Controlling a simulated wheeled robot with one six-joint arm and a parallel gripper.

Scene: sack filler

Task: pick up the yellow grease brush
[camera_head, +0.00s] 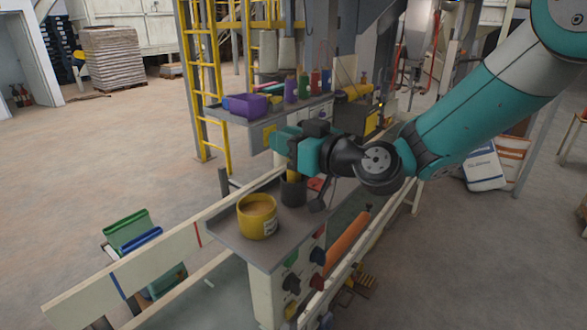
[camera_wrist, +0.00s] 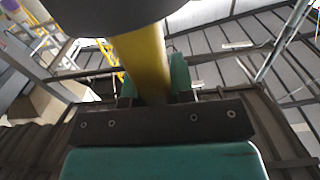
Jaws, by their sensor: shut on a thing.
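The yellow grease brush (camera_head: 292,177) shows as a short yellow piece between my gripper and a dark pot (camera_head: 293,192) on the grey shelf. My gripper (camera_head: 290,145) is shut on it just above the pot. In the wrist view the yellow brush (camera_wrist: 146,62) runs between the teal fingers, and a large dark rounded shape covers its far end. Whether the brush's lower end is still inside the pot or just above it, I cannot tell; its bristles are hidden.
A yellow tub (camera_head: 257,217) with tan contents stands left of the pot. Behind is a shelf with a purple bin (camera_head: 246,105) and several coloured bottles. A pale rail (camera_head: 120,275) runs below left. Yellow ladder posts (camera_head: 200,80) rise behind.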

